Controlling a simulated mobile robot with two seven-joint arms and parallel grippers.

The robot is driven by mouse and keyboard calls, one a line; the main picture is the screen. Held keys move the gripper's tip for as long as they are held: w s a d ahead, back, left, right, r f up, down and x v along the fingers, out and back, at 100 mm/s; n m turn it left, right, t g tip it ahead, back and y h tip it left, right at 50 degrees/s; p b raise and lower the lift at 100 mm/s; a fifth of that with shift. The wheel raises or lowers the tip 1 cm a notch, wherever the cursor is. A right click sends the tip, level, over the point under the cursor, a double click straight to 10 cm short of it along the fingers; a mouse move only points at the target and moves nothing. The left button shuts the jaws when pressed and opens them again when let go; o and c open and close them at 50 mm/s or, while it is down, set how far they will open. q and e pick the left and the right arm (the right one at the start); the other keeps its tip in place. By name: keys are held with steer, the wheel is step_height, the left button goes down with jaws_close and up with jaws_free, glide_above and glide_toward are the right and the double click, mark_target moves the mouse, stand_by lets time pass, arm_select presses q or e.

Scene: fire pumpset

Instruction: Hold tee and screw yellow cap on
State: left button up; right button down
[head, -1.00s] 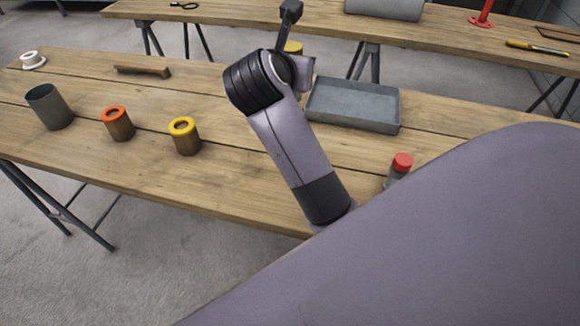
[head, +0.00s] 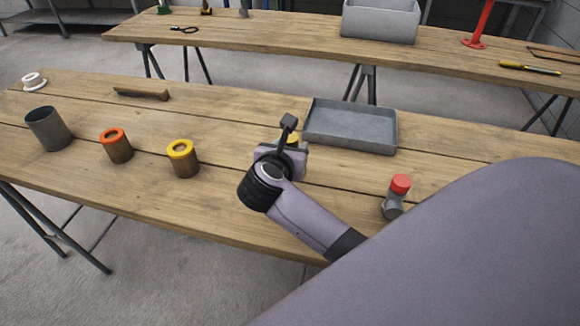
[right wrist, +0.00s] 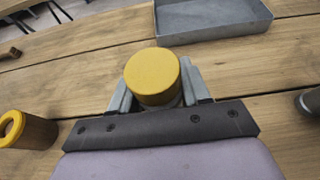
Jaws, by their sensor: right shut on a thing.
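The yellow cap (right wrist: 152,72) is between the two fingers of my right gripper (right wrist: 155,92), which is shut on it. In the head view the right gripper (head: 291,146) is over the middle of the near table, in front of the grey tray, and only a bit of yellow shows behind it. A grey tee (head: 391,209) with a red cap (head: 400,184) on its top stands on the table to the right of this gripper. Part of a grey piece shows at the right edge of the right wrist view. My left gripper is not in view.
A grey tray (head: 310,135) lies behind the right gripper. To the left stand a yellow-rimmed holder (head: 183,165), an orange-rimmed holder (head: 119,151) and a grey cup (head: 48,134). A brown-handled piece (head: 141,93) and a white ring (head: 34,81) lie further back.

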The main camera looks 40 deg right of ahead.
steer(key=shift+f, duration=0.6)
steer(key=shift+f, duration=2.2)
steer(key=shift+f, duration=0.1)
steer(key=c, duration=0.9)
jaws_free()
steer(key=shift+f+b, duration=0.15)
steer(key=shift+b, duration=0.2)
steer(key=shift+c, duration=0.2)
steer(key=o, duration=0.4)
